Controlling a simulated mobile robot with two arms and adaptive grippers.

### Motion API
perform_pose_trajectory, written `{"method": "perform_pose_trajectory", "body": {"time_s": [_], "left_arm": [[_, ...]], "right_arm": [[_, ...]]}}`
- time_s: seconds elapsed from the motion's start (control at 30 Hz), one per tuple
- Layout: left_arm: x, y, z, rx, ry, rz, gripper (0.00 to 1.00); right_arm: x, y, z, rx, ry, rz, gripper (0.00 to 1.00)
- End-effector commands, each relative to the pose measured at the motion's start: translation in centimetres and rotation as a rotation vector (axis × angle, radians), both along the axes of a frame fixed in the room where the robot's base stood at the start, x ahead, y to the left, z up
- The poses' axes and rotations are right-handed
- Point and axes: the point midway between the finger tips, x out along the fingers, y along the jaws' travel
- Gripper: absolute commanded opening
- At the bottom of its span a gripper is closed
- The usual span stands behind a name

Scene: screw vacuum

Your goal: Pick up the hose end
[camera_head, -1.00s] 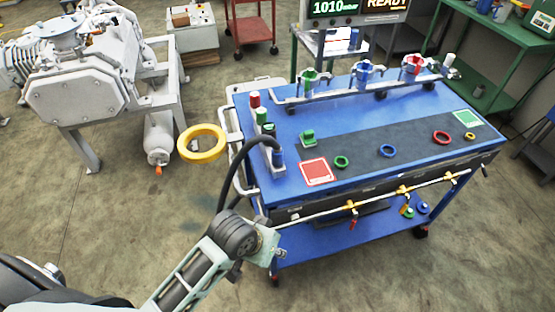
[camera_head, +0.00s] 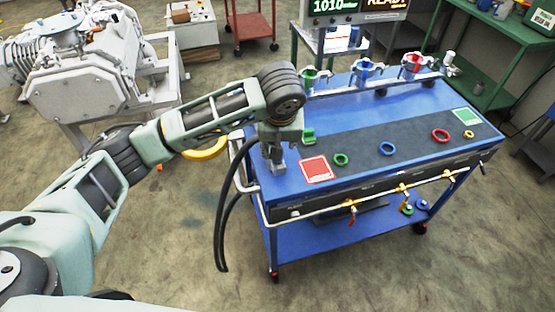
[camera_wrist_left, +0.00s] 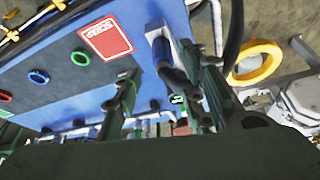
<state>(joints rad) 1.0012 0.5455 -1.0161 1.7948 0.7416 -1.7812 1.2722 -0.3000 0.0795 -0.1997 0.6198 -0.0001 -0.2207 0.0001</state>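The black hose (camera_head: 221,225) hangs in a loop off the left edge of the blue cart. Its end lies at the cart's front-left corner, mostly hidden behind my left gripper (camera_head: 276,150) in the head view. In the left wrist view the hose end (camera_wrist_left: 166,62), dark with a blue part, shows beyond and between the two spread fingers of my left gripper (camera_wrist_left: 170,80). The gripper is open and points down over it. I cannot tell whether a finger touches it. My right gripper is not in view.
The blue cart top (camera_head: 345,105) holds a red card (camera_head: 315,168), coloured rings and a rail of coloured clamps at the back. A yellow ring (camera_head: 207,150) is partly behind my arm. A grey pump (camera_head: 85,80) stands at the left. The floor in front is clear.

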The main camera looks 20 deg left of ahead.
Motion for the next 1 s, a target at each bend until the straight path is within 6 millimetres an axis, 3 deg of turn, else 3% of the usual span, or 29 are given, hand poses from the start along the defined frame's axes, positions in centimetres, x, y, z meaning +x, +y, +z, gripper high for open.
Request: {"method": "perform_pose_trajectory", "body": {"time_s": [0.6, 0.87, 1.0], "left_arm": [[2.6, 0.8, -6.7, 0.002, -0.001, 0.004, 0.38], [2.7, 0.8, -7.0, 0.002, -0.002, 0.003, 0.37], [2.7, 0.8, -7.0, 0.002, -0.002, 0.003, 0.25]], "right_arm": [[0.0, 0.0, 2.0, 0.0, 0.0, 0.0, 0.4], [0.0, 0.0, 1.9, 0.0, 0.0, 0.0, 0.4], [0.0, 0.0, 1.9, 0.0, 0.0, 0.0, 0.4]]}}
